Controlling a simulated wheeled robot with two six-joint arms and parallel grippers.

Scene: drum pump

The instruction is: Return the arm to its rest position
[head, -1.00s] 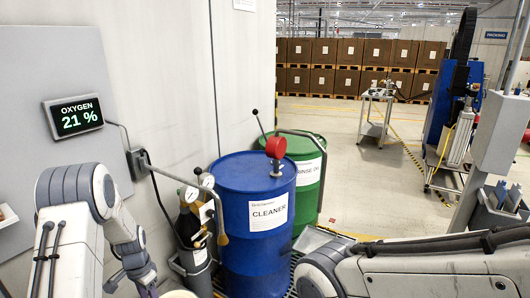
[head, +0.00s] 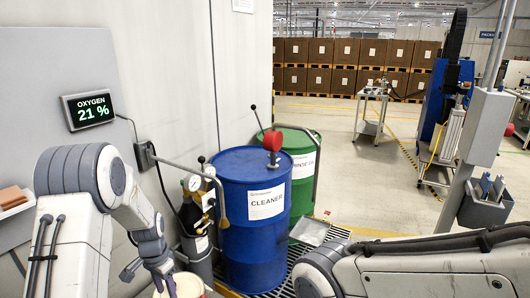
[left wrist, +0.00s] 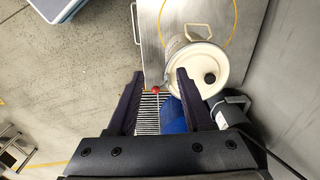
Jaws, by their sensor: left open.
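My left arm (head: 85,200) comes in from the left in the head view, bent downward at the wrist. My left gripper (head: 150,277) is at the bottom of that view, near a pale bucket (head: 188,291) that is mostly cut off. In the left wrist view the two dark fingers of my left gripper (left wrist: 160,86) stand apart with nothing held between them. A white lidded bucket (left wrist: 205,65) shows beyond the right finger, which overlaps its edge. My right arm (head: 420,268) crosses the lower right of the head view; its gripper is out of frame.
A blue CLEANER drum (head: 254,225) with a red pump head (head: 272,141) stands ahead. A green drum (head: 303,175) is behind it. Gas cylinders (head: 194,215) stand beside the wall. A grey control post (head: 487,125) is at right. Open floor lies beyond the drums.

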